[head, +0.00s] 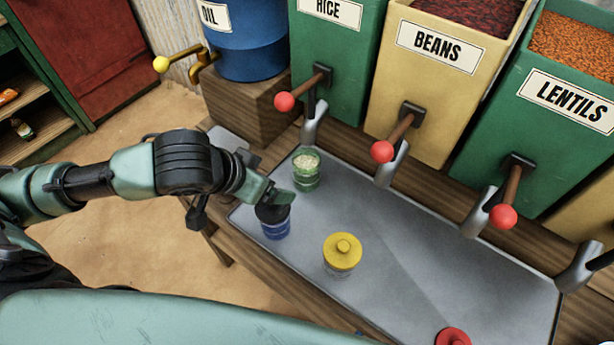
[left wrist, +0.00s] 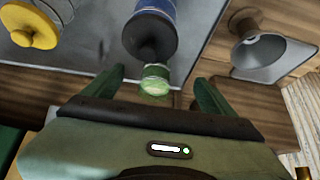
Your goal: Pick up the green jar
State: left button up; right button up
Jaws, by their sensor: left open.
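The green jar (head: 306,172) stands on the metal tray below the rice spout. It has no lid on and pale grains show at its top. My left gripper (head: 266,180) is open and empty, just left of the jar in the head view. In the left wrist view the green jar (left wrist: 155,80) shows between the two open fingers of my left gripper (left wrist: 157,92), apart from both. I cannot tell the exact gap in depth. My right gripper is in neither view.
A blue jar with a dark top (head: 275,228) stands close below the left gripper. A yellow-lidded jar (head: 342,255) and a red-lidded one (head: 452,338) stand farther right on the metal tray (head: 410,255). Spouts and red-knobbed levers (head: 285,101) overhang the back edge.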

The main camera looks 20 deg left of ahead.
pick_arm(q)
jog(key=w+b, duration=0.2)
jog(key=b, duration=0.1)
jog(key=p, duration=0.2)
send_over(306, 159)
jog(key=s+a, duration=0.1)
jog(key=s, duration=0.2)
jog(key=x, duration=0.4)
jog(key=shift+s+a+f, duration=0.1)
jog(key=shift+s+f, duration=0.05)
jog(key=shift+s, duration=0.05)
jog(key=shift+w+f, duration=0.25)
jog(key=shift+f, duration=0.1)
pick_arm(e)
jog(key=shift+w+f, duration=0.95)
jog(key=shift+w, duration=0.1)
pick_arm(q)
jog(key=shift+c, duration=0.4)
jog(key=c, duration=1.5)
jog(key=shift+r, duration=0.1)
grip_shut()
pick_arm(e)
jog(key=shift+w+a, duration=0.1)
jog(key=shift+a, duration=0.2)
